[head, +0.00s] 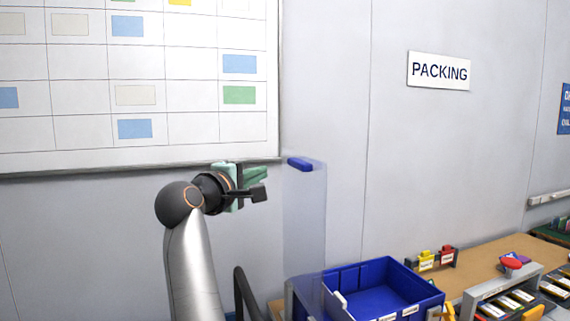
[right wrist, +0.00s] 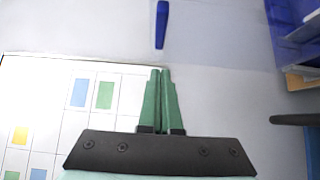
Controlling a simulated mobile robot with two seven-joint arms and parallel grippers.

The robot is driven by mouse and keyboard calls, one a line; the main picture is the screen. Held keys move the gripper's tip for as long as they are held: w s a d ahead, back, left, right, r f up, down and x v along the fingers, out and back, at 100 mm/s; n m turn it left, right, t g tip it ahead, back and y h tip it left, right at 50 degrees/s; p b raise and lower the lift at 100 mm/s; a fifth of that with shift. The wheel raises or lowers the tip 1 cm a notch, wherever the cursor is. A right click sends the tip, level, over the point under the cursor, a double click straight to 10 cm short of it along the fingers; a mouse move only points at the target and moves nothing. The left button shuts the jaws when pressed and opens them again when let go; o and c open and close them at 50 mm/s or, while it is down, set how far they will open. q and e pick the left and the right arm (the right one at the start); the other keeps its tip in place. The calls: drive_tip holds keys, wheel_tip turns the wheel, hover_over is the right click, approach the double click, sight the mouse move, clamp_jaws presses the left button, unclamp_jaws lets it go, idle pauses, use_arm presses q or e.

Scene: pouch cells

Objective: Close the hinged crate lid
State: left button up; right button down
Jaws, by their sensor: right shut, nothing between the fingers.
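The blue crate (head: 335,282) stands open on the bench at the lower right of the head view. Its see-through bluish lid (head: 305,220) stands upright at the crate's left side, with a blue handle (head: 300,164) at its top edge. My right gripper (head: 266,173) is raised just left of the lid's upper part, its green fingers pointing toward it, apart from the handle in the picture. In the right wrist view the fingers (right wrist: 160,72) are together and empty, the handle (right wrist: 162,24) lies ahead, and part of the crate (right wrist: 284,28) shows at upper right. My left gripper is out of view.
A whiteboard (head: 85,113) with coloured cards hangs on the wall behind my right arm. The wooden bench (head: 465,268) right of the crate holds small red and yellow items (head: 436,260) and a grey stand (head: 515,282). The space above the crate is clear.

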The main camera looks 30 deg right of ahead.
sight(293, 165)
drive_tip(key=d+p, duration=0.1)
drive_tip(key=d, duration=0.2)
drive_tip(key=w+d+p, duration=0.1)
drive_tip(key=d, duration=0.2)
drive_tip(key=shift+w+d+r, duration=0.1)
drive_tip(key=shift+w+d, duration=0.1)
drive_tip(key=shift+d, duration=0.15)
drive_tip(key=shift+s+d, duration=0.1)
drive_tip(key=shift+d, duration=0.3)
drive_tip(key=shift+d, duration=0.1)
